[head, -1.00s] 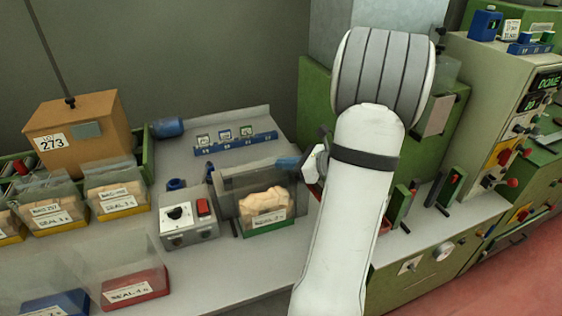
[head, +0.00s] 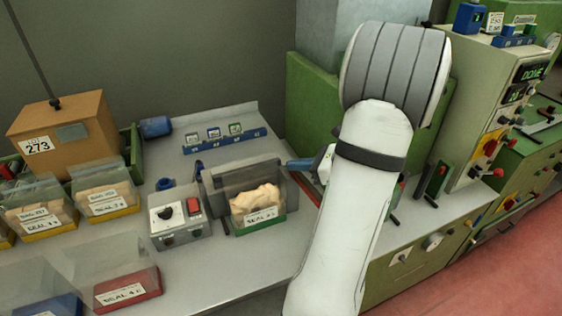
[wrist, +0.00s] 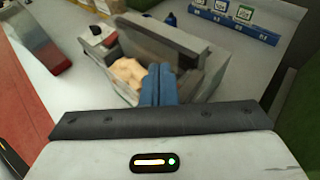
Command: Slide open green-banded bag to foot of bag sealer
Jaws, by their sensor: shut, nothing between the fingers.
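The open clear bag with a green band (head: 257,222) stands upright with pale pieces inside and a white SEAL label. It is close in front of the grey bar of the bag sealer (head: 222,172); I cannot tell whether they touch. In the wrist view, the bag's pale contents (wrist: 128,72) show left of my fingers, and the sealer bar (wrist: 165,42) is beyond. My gripper (head: 293,164) is shut and empty, its blue fingers just right of the sealer and bag. The shut fingers (wrist: 158,84) hide part of the bag in the wrist view.
A control box (head: 180,222) with knob and red button stands left of the bag. Yellow-banded bags (head: 108,200) and a red-banded bag (head: 128,290) stand further left. A blue rack (head: 225,140) is behind. The bench front near the bag is clear.

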